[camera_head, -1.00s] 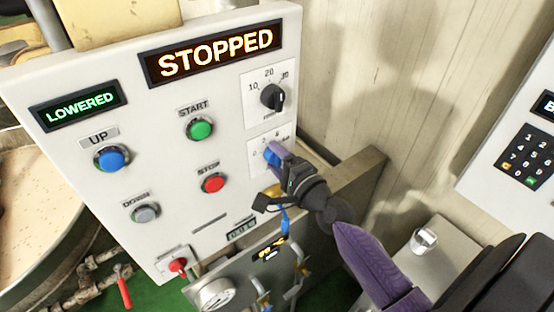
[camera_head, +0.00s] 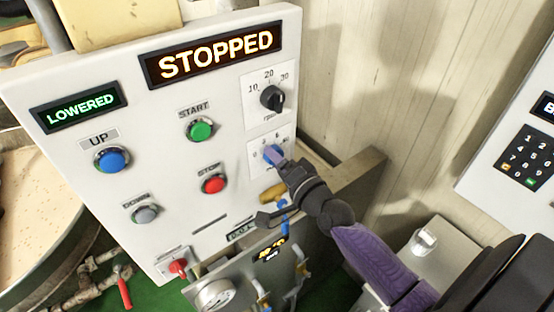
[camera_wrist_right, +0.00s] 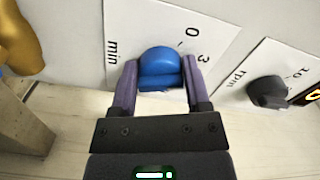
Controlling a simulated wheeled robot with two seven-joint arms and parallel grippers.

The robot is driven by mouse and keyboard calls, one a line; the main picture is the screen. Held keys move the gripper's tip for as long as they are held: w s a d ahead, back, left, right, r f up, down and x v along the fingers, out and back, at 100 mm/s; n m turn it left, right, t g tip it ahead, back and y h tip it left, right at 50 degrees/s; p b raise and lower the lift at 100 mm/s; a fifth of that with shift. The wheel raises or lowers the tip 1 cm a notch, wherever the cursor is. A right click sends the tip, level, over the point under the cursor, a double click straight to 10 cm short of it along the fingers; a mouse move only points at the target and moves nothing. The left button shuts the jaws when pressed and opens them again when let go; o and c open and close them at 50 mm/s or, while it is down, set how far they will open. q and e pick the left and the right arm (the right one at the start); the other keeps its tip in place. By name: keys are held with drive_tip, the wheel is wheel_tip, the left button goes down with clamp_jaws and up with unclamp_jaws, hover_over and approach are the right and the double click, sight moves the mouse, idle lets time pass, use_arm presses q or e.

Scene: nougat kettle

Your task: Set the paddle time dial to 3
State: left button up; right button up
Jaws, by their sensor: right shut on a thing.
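The blue paddle time dial (camera_head: 271,153) sits on a white scale plate low on the right of the control panel. In the right wrist view the blue dial (camera_wrist_right: 159,66) is beside the printed 0 and 3, with "min" to its left. My right gripper (camera_head: 276,155) is shut on the dial, with a purple finger on each side of it in the wrist view (camera_wrist_right: 158,84). The dial's pointer is hidden, so I cannot tell its setting. My left gripper is not in view.
A black rpm dial (camera_head: 272,97) sits just above the blue one. Green start (camera_head: 200,129) and red stop (camera_head: 213,183) buttons are to the left. The display (camera_head: 211,53) reads STOPPED. A keypad box (camera_head: 520,150) stands at the right.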

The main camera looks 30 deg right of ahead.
idle(0.3)
drive_tip(key=o, duration=1.3)
drive_tip(key=s, duration=0.6)
drive_tip(key=s+b, duration=0.1)
drive_tip(key=s, duration=0.3)
drive_tip(key=shift+d, duration=0.4)
